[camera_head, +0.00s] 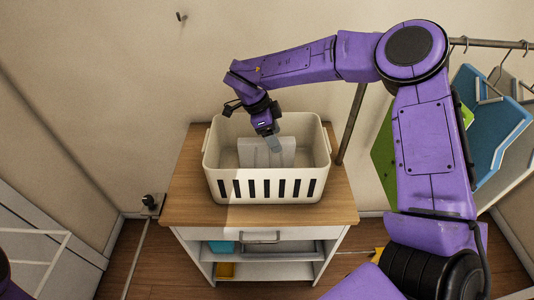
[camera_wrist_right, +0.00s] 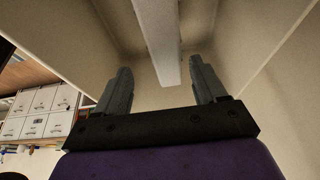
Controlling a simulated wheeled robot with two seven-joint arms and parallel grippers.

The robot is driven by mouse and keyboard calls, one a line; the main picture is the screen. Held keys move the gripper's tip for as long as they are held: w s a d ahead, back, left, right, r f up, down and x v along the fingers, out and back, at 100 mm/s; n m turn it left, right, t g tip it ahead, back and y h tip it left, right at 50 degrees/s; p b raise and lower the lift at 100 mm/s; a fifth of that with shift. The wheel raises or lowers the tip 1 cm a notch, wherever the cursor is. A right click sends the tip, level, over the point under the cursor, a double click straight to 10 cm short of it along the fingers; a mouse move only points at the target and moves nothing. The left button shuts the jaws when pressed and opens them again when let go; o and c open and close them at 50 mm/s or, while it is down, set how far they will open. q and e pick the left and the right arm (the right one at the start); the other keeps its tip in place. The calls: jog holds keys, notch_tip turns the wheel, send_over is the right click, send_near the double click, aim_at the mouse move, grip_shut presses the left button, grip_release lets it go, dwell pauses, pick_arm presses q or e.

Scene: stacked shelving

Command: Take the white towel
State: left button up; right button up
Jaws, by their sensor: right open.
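The white towel (camera_head: 258,153) is a folded, upright-looking block inside the cream basket (camera_head: 262,188) in the head view. In the right wrist view its pale edge (camera_wrist_right: 158,40) runs from the top toward the space between the fingers. My right gripper (camera_head: 272,142) reaches down into the basket at the towel's upper edge. In the wrist view my right gripper (camera_wrist_right: 162,90) has its two dark fingers apart, with the towel's near end ahead of and between the tips. I cannot tell whether they touch it. My left gripper is out of view.
Basket walls surround my right gripper. A metal rack (camera_head: 352,122) with hanging blue (camera_head: 490,120) and green clothes is at the right.

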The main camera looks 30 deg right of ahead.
aim_at(267, 158)
jog(key=f, duration=0.1)
jog(key=f+p, duration=0.1)
jog(key=f, duration=0.1)
jog(key=w+f, duration=0.1)
jog(key=shift+d+f, duration=0.35)
jog(key=shift+d, duration=0.05)
jog(key=shift+s, duration=0.4)
jog(key=shift+w+d+f+p, duration=0.1)
jog(key=shift+w+f+p, duration=0.15)
jog(key=shift+f+p, duration=0.1)
jog(key=shift+s+r, duration=0.1)
jog(key=shift+s, duration=0.05)
grip_shut()
